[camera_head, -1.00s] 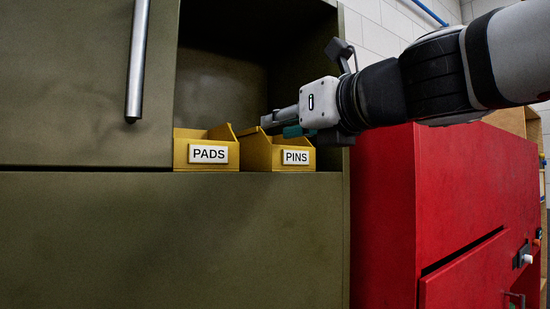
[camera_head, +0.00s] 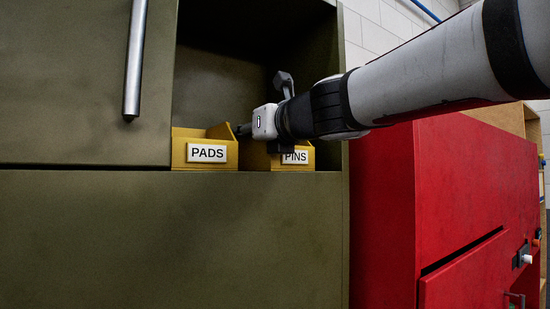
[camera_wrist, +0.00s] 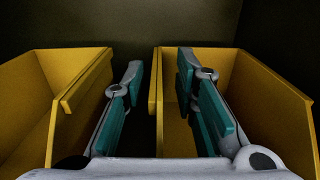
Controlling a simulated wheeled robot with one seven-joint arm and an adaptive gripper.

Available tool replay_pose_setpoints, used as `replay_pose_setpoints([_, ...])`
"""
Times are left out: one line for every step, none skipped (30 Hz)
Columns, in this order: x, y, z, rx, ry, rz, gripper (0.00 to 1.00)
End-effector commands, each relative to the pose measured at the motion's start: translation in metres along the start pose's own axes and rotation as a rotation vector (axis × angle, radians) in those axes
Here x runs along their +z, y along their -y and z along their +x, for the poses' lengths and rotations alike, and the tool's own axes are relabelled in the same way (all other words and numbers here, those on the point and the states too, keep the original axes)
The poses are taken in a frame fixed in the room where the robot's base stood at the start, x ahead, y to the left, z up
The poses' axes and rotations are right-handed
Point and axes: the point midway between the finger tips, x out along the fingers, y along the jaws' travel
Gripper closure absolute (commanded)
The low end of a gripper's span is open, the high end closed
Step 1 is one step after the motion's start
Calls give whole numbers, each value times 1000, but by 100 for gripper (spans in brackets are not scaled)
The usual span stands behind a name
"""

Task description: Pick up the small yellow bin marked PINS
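The yellow bin marked PINS (camera_head: 257,160) stands on the cabinet shelf, right of a similar yellow bin marked PADS (camera_head: 180,148). My gripper (camera_head: 243,130) reaches in from the right over the PINS bin and hides much of its top and part of its label. In the wrist view my gripper (camera_wrist: 160,72) is open. One finger is in the gap between the bins and the other inside the right bin, apparently PINS (camera_wrist: 275,95). That bin's left wall lies between the fingers. I cannot tell whether either finger touches it.
The olive cabinet (camera_head: 200,230) has a right side wall close to the PINS bin. Its door with a metal handle (camera_head: 135,60) is at the left. A red cabinet (camera_head: 385,220) stands to the right. The PADS bin (camera_wrist: 25,90) is close beside the left finger.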

Motion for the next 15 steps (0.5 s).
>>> replay_pose_setpoints([0,0,1,0,0,0,73])
replay_pose_setpoints([0,0,1,0,0,0,73])
replay_pose_setpoints([0,0,1,0,0,0,73])
replay_pose_setpoints([0,0,1,0,0,0,73])
replay_pose_setpoints([0,0,1,0,0,0,73])
replay_pose_setpoints([0,0,1,0,0,0,73])
replay_pose_setpoints([0,0,1,0,0,0,78])
replay_pose_setpoints([0,0,1,0,0,0,85])
replay_pose_setpoints([0,0,1,0,0,0,94])
replay_pose_setpoints([0,0,1,0,0,0,100])
replay_pose_setpoints([0,0,1,0,0,0,100])
replay_pose_setpoints([0,0,1,0,0,0,100])
replay_pose_setpoints([0,0,1,0,0,0,100])
replay_pose_setpoints([0,0,1,0,0,0,100])
replay_pose_setpoints([0,0,1,0,0,0,100])
